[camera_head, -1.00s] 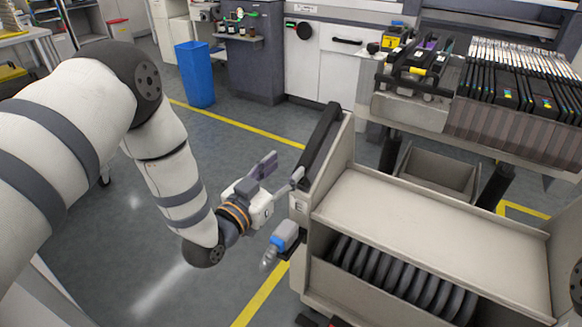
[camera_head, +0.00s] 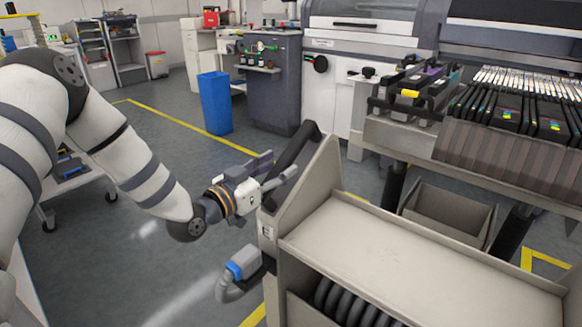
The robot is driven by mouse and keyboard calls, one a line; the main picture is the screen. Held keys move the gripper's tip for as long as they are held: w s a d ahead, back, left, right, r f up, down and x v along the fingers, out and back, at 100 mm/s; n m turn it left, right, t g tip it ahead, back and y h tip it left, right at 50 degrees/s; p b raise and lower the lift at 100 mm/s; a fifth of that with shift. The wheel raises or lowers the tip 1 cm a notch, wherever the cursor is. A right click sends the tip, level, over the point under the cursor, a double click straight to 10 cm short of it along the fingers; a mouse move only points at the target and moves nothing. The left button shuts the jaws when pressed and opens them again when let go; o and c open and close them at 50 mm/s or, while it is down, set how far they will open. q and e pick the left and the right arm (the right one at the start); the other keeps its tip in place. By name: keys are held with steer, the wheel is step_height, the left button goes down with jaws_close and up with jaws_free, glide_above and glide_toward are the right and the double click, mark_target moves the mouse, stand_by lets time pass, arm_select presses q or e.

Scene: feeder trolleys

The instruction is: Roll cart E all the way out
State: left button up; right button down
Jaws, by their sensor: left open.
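Cart E (camera_head: 380,235) is a beige trolley at the lower right, with a flat top shelf and the letter E on its near left corner. A black handle bar (camera_head: 293,150) runs along its left end. A grey and blue plug (camera_head: 242,264) with a grey hose hangs at that corner. My left gripper (camera_head: 281,168) is open at the handle, its fingers pointing right. One finger overlaps the bar in the picture; I cannot tell whether they touch. My right gripper is out of view.
A feeder bank (camera_head: 400,135) with black feeders stands behind the cart, above a beige bin (camera_head: 447,215). A blue waste bin (camera_head: 215,103) stands further back. A trolley (camera_head: 90,180) is at the left. Open grey floor with yellow lines lies left of the cart.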

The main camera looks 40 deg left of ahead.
arm_select(q)
steer(key=shift+w+d, duration=0.15)
steer(key=shift+w, duration=1.65)
jaws_close()
steer(key=shift+s, duration=0.1)
